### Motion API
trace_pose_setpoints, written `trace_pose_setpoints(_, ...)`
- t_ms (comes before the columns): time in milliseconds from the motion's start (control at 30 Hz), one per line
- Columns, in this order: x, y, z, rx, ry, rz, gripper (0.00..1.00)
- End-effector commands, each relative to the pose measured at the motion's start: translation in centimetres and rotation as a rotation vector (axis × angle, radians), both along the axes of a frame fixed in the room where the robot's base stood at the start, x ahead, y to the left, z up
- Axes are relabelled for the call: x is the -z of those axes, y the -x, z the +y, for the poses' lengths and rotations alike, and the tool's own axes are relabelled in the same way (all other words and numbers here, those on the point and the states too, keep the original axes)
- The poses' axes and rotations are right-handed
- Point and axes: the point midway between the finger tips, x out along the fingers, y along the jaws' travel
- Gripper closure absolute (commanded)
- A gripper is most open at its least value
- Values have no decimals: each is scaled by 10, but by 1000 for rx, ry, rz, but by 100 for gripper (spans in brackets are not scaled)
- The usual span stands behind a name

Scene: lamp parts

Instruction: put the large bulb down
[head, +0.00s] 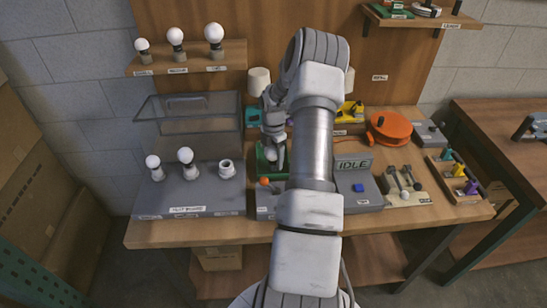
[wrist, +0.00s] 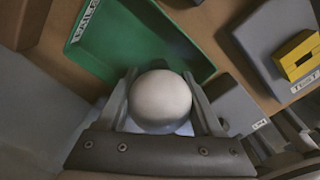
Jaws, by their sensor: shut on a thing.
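The large bulb is a round white globe (wrist: 160,97), held between the two fingers of my gripper (wrist: 160,110). In the wrist view it covers part of a shallow green tray (wrist: 125,38) with a white label. In the head view my gripper (head: 274,158) points down over the green tray (head: 262,168), and the bulb (head: 270,153) shows partly between the fingers. The bulb's base is hidden, and I cannot tell whether it touches the tray. My arm hides part of the tray and the bench behind it.
A grey board (head: 190,203) at left has two bulbs in sockets and one empty socket (head: 226,169). A clear cover (head: 190,112) stands behind it. A shelf (head: 190,62) holds three bulbs. Right are an IDLE console (head: 358,197), an orange reel (head: 388,128) and a parts tray (head: 458,180).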

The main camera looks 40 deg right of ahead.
Motion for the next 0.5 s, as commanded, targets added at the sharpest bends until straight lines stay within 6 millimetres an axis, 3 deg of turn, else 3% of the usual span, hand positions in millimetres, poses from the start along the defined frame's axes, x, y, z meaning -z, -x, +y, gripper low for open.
trace_pose_setpoints(100,4,0,0,0,0,0,72)
trace_pose_setpoints(133,4,0,0,0,0,0,31)
trace_pose_setpoints(300,3,0,0,1,0,0,2)
trace_pose_setpoints(500,3,0,0,1,0,0,2)
